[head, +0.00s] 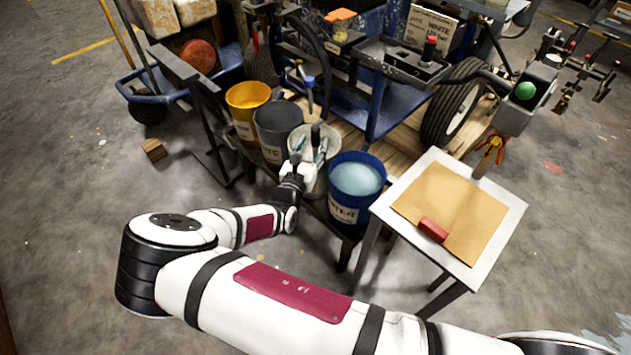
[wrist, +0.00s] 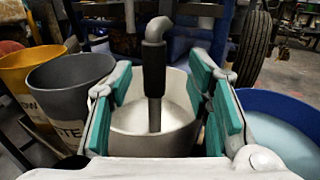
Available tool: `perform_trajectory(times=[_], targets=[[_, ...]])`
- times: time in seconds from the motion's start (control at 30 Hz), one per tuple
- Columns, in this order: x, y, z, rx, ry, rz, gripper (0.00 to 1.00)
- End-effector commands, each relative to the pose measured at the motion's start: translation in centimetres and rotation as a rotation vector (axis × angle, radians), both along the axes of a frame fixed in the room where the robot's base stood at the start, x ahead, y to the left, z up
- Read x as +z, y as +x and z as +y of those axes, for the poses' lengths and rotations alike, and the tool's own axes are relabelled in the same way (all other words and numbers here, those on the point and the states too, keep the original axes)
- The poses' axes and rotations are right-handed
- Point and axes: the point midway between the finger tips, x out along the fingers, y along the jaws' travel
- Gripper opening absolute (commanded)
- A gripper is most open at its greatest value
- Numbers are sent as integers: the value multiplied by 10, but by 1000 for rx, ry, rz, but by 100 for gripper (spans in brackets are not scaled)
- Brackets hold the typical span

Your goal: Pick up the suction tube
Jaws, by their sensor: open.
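The suction tube (wrist: 154,75) stands upright in a pale bucket (wrist: 183,130) of whitish liquid. It has a grey bent top, a black sleeve and a grey lower pipe; its foot is hidden in the liquid. My gripper (wrist: 162,88) is open, with green-padded fingers on either side of the tube in the wrist view. Neither pad visibly touches it. I cannot tell how far the tube lies between the fingertips in depth. In the head view my gripper (head: 309,152) is over the pale bucket, and the tube's dark sleeve (head: 315,136) shows between the fingers.
A yellow bucket (head: 247,108) and a dark grey bucket (head: 277,130) stand left of the pale one. A blue bucket of water (head: 354,190) stands close on its right. The striper cart (head: 400,105) is behind. A small table (head: 505,210) with brown board stands at right.

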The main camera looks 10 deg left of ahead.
Motion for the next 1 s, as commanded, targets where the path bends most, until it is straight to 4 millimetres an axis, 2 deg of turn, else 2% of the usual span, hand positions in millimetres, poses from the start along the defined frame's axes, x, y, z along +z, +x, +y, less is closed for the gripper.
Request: perform_trajectory(times=[0.17, 0.4, 0.67, 0.87, 1.0], targets=[[-4, 15, 0, 0, 0, -1, 46], [-7, 48, -3, -1, -1, -1, 46], [-5, 51, -3, -1, 0, 0, 46], [-5, 51, -3, -1, 0, 0, 0], [-5, 51, -3, -1, 0, 0, 0]])
